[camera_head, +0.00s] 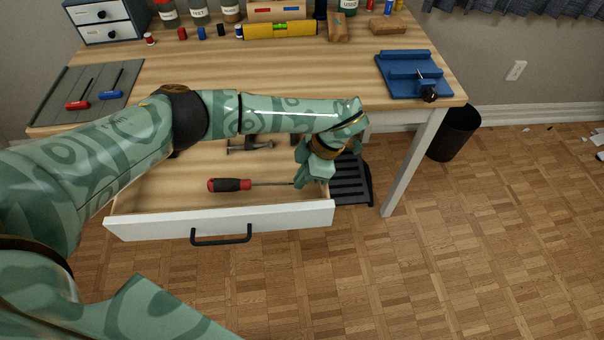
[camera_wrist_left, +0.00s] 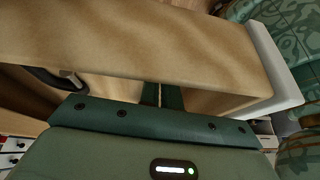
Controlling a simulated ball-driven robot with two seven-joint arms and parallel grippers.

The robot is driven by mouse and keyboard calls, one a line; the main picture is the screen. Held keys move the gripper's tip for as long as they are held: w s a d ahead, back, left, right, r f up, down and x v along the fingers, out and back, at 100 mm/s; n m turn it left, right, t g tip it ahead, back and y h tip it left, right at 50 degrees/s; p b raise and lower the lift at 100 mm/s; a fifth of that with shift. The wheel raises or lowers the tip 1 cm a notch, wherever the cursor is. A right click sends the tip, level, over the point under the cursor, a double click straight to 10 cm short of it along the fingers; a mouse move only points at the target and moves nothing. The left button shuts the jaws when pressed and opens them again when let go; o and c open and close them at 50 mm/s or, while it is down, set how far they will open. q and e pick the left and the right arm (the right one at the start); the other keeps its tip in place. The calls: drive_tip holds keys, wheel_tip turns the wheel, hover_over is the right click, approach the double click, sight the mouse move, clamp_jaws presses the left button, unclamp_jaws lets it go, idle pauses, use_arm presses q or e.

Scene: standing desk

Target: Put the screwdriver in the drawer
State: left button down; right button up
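The screwdriver (camera_head: 230,184), with a red and black handle and a thin metal shaft, is level in the open drawer (camera_head: 290,217) or just above its floor. Its handle points left. My left gripper (camera_head: 300,182) is at the right end of the shaft, near the drawer's right side. In the left wrist view my left gripper's fingers (camera_wrist_left: 162,95) are close together with a narrow gap; I cannot tell whether they grip the shaft. The screwdriver is not clearly seen there. My right gripper is not in view.
A hammer (camera_head: 250,146) lies farther back in the drawer, partly hidden by my left arm. A black bin (camera_head: 455,133) stands right.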

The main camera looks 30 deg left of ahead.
use_arm(q)
drive_tip(key=c, duration=1.6)
unclamp_jaws()
drive_tip(key=shift+f, duration=0.1)
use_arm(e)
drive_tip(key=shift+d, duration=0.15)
use_arm(q)
drive_tip(key=p+v, duration=0.1)
drive_tip(key=v, duration=0.5)
drive_tip(key=p+v, duration=0.2)
drive_tip(key=v, duration=0.4)
drive_tip(key=shift+a+r+p, duration=0.2)
drive_tip(key=shift+r+p, duration=0.05)
drive_tip(key=shift+p, duration=0.05)
drive_tip(key=shift+w+d+r, duration=0.1)
drive_tip(key=shift+d+r, duration=0.05)
drive_tip(key=shift+r, duration=0.2)
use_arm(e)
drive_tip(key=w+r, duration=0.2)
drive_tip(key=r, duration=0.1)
